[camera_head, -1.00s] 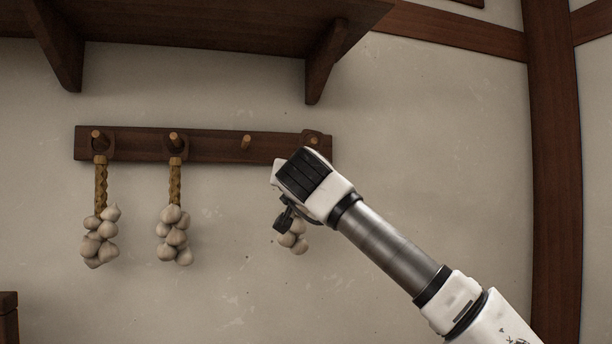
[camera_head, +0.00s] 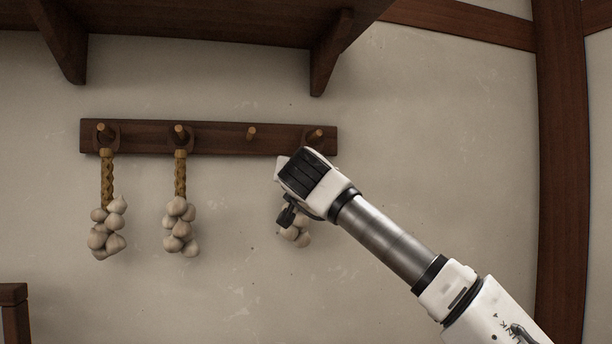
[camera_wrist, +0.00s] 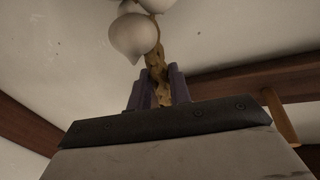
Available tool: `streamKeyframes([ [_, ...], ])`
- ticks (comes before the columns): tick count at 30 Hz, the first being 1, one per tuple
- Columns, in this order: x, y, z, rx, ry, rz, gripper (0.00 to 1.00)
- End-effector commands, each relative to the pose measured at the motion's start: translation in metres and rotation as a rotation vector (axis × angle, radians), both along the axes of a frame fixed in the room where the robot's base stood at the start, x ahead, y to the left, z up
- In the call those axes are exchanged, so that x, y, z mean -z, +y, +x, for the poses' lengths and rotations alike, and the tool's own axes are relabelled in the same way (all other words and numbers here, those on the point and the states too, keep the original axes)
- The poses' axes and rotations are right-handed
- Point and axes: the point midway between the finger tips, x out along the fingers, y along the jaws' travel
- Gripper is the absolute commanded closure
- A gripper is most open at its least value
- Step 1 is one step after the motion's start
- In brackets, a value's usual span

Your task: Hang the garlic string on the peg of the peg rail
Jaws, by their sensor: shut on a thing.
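The peg rail (camera_head: 217,141) is a dark board on the wall with a row of pegs. My gripper (camera_wrist: 158,78) is shut on the brown braid of a garlic string (camera_wrist: 154,52). Pale bulbs of this string (camera_head: 296,232) show below my wrist in the head view. A peg (camera_wrist: 281,118) shows beside the gripper in the wrist view.
Two other garlic strings hang at the left, one on the first peg (camera_head: 105,205) and one on the second (camera_head: 180,205). The third peg (camera_head: 252,132) is bare. A dark bracketed shelf (camera_head: 190,20) juts out above the rail. A wooden post (camera_head: 561,170) stands at the right.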

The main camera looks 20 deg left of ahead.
Motion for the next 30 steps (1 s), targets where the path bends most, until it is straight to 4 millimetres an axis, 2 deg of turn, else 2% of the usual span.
streamKeyframes([
  [3, -0.001, 0.0, 0.0, -0.001, -0.001, 0.0, 1.0],
  [4, 0.0, 0.0, 0.0, -0.001, -0.001, 0.0, 0.79],
  [9, 0.0, 0.0, 0.0, -0.001, -0.001, 0.0, 0.57],
  [10, 0.0, 0.0, 0.0, -0.001, -0.001, 0.0, 0.55],
  [18, 0.0, 0.0, 0.0, 0.0, 0.001, 0.0, 0.55],
  [22, 0.001, -0.003, -0.007, -0.001, -0.001, 0.0, 0.55],
  [26, 0.004, -0.009, -0.027, 0.001, -0.004, -0.002, 0.55],
  [30, 0.005, -0.02, -0.058, 0.003, -0.005, -0.003, 0.55],
])
